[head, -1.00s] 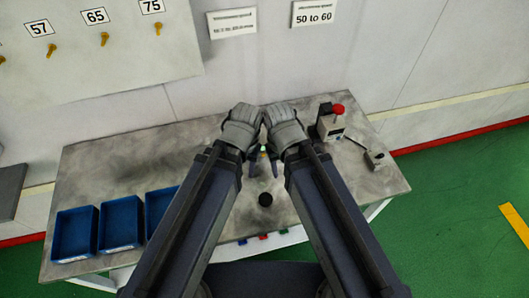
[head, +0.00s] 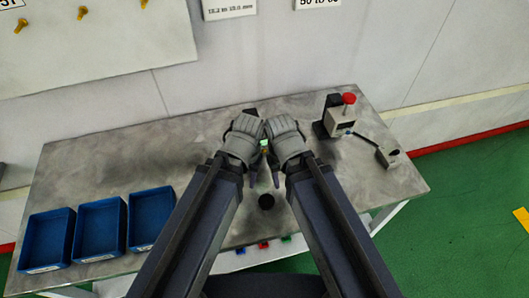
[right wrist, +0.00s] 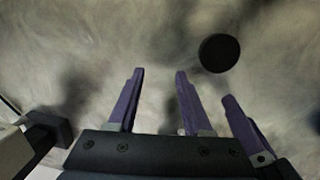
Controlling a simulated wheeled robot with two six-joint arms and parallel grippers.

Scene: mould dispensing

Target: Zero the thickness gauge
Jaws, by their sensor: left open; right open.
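The likely thickness gauge is a grey box with a red knob (head: 338,122), standing at the right back of the table; a cable joins it to a small grey block (head: 388,157) on its right. My left gripper (head: 254,176) and right gripper (head: 274,176) hang side by side over the middle of the table, left of the gauge and apart from it. Both are open and seem empty. In the right wrist view the right gripper's purple fingers (right wrist: 160,71) stand apart over bare table. A third purple finger beside them seems to be the left gripper's.
A round black disc (head: 266,202) lies on the table (head: 370,195) just in front of the grippers; it also shows in the right wrist view (right wrist: 219,53). Blue bins (head: 100,229) stand at the left. Small coloured pieces (head: 263,244) sit along the front edge. The right front is clear.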

